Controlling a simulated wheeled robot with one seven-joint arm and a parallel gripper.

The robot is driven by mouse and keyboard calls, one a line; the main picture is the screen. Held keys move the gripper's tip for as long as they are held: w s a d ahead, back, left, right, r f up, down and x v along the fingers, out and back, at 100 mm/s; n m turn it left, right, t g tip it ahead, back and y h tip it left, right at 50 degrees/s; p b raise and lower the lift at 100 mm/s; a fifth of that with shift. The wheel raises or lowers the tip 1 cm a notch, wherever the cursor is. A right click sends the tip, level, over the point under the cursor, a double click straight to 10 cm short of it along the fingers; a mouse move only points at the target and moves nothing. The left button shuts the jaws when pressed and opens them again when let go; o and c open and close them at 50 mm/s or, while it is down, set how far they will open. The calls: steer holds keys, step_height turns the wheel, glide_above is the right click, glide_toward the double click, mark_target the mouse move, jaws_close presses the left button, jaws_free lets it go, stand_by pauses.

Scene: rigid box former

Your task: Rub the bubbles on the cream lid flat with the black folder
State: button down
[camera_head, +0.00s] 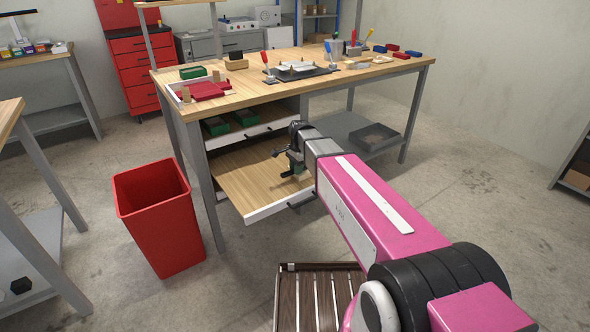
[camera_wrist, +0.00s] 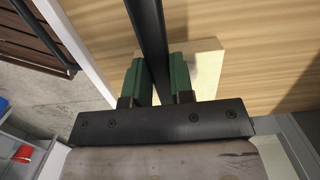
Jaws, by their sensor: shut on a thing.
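My gripper (camera_wrist: 157,72) has green fingers and is shut on the black folder (camera_wrist: 148,25), a long dark bar that runs up out of the wrist view. In the head view my gripper (camera_head: 295,166) is over the pulled-out drawer (camera_head: 240,178). The cream lid (camera_wrist: 208,58) is a pale flat piece on the drawer's wood floor, partly hidden behind the fingers and folder. I cannot make out bubbles on it, nor whether the folder touches it. The lid is hidden behind my arm and gripper in the head view.
The drawer has a white front and hangs below the workbench top (camera_head: 330,82). Above it is another drawer (camera_head: 250,130) with green items. A red bin (camera_head: 158,215) stands at the left. A dark tray (camera_head: 375,136) lies on the lower shelf. A slatted wooden piece (camera_head: 318,298) is in front.

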steer(key=shift+w+d+f, duration=0.1)
steer(key=shift+w+d, duration=0.35)
steer(key=shift+d, duration=0.2)
stand_by(0.8)
steer(key=shift+s+a, duration=0.7)
steer(key=shift+a, duration=0.3)
stand_by(1.0)
steer(key=shift+w+d+f, duration=0.1)
steer(key=shift+w+d, duration=0.6)
steer(key=shift+d, duration=0.3)
stand_by(1.0)
steer(key=shift+r, duration=3.55)
steer(key=shift+a, duration=0.1)
